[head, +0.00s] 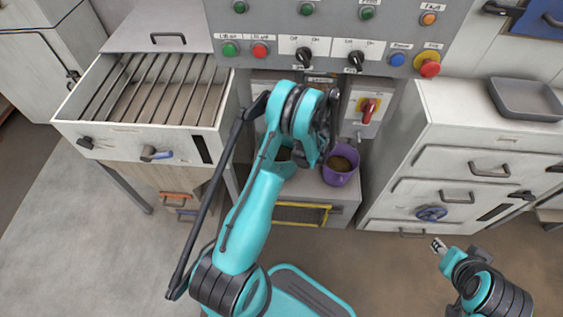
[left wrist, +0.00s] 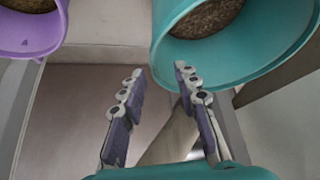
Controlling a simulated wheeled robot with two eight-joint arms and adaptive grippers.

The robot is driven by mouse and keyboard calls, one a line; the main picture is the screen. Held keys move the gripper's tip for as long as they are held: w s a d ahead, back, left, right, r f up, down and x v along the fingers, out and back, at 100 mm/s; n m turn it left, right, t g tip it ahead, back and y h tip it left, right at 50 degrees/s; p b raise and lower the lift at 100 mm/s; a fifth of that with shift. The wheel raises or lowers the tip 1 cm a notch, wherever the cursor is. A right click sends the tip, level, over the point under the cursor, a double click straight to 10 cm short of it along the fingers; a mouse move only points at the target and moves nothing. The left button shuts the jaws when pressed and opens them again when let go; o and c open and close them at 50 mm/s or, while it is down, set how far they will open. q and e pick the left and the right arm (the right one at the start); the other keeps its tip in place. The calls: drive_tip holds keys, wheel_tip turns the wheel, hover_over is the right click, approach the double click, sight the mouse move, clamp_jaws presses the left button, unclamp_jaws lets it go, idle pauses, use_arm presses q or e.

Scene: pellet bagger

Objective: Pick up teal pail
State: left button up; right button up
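The teal pail (left wrist: 232,58) fills the upper right of the left wrist view and holds brown pellets. In the head view it is mostly hidden behind my left arm. My left gripper (left wrist: 157,76) is open and empty, its two fingers apart. The right-hand finger in that view overlaps the pail's lower edge; I cannot tell whether they touch. The left gripper is hidden in the head view. My right gripper (head: 439,246) is at the lower right of the head view, away from the pail, too small to read.
A purple pail (head: 341,177) with pellets stands close beside the teal one, also at upper left in the left wrist view (left wrist: 30,35). A control panel (head: 330,30) rises behind. A slatted tray (head: 62,113) is at left, a white drawer cabinet (head: 455,130) at right.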

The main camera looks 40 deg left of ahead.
use_arm(q)
drive_tip(key=b+x, duration=0.1)
drive_tip(key=x, duration=0.3)
drive_tip(key=shift+f+b, duration=0.1)
drive_tip(key=shift+b, duration=0.3)
drive_tip(key=shift+c, duration=0.6)
clamp_jaws()
